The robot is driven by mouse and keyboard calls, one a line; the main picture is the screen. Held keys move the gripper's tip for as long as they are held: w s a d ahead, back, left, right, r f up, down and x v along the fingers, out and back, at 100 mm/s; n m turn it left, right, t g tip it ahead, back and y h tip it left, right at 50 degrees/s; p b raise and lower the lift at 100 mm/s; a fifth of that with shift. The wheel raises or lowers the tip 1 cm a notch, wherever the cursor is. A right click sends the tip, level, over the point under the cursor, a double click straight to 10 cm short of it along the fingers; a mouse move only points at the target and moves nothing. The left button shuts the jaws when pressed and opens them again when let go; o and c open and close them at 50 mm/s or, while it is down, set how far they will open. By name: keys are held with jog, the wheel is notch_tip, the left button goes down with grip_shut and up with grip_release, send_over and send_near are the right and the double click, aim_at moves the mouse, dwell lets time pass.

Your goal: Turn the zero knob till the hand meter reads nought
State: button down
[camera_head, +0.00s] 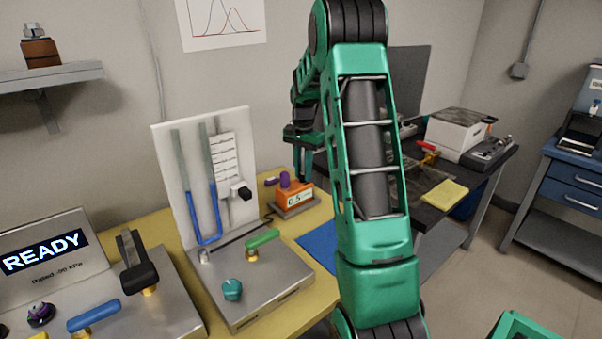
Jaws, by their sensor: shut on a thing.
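The hand meter (293,198) is a small orange box on a grey base on the yellow bench. Its white display seems to read 0.5; the digits are small. My green arm passes in front, just right of the meter.
A white manometer board (165,160) with a blue-filled U-tube stands left of the meter. Before it is a metal panel (265,293) with a green-handled valve (262,239) and a teal knob (232,289). A READY display (45,252) stands far left. A blue mat (318,243) lies nearby.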

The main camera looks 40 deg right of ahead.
aim_at(302, 173)
jog(key=shift+n, duration=0.6)
jog(key=c, duration=1.5)
grip_release()
jog(key=shift+c, duration=0.2)
jog(key=shift+r, duration=0.1)
notch_tip(302, 173, up, 10)
jog(key=shift+w+r, duration=0.15)
jog(key=shift+r, duration=0.1)
jog(key=shift+a, duration=0.1)
